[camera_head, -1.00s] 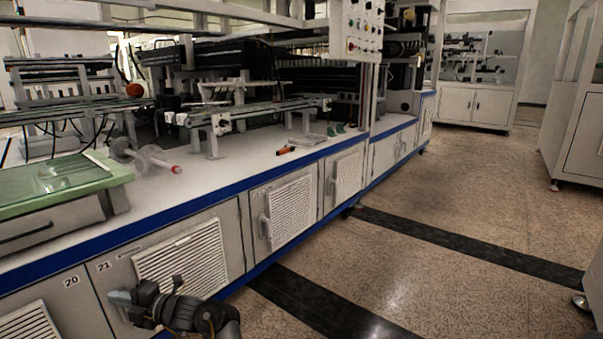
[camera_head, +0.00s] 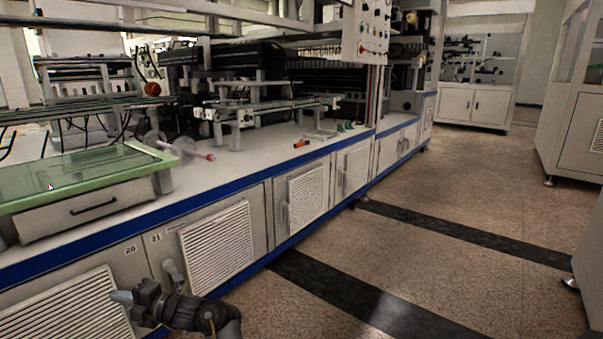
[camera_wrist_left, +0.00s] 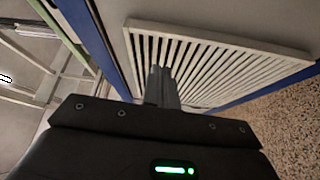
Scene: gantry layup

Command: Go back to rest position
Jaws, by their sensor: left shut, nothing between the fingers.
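My left gripper (camera_head: 122,297) shows at the lower left of the head view, in front of the cabinet doors and below the bench top. Its fingers are together with nothing between them. In the left wrist view, the closed fingers (camera_wrist_left: 162,86) point toward a louvred vent panel (camera_wrist_left: 215,60). A gap to the panel cannot be judged exactly. My right gripper is in neither view.
A long white bench (camera_head: 230,165) with a blue edge runs along the left. A green-framed glass tray (camera_head: 95,165) and a red-tipped roller (camera_head: 185,148) sit on it. Open speckled floor (camera_head: 450,220) lies to the right. A white cabinet (camera_head: 575,130) stands far right.

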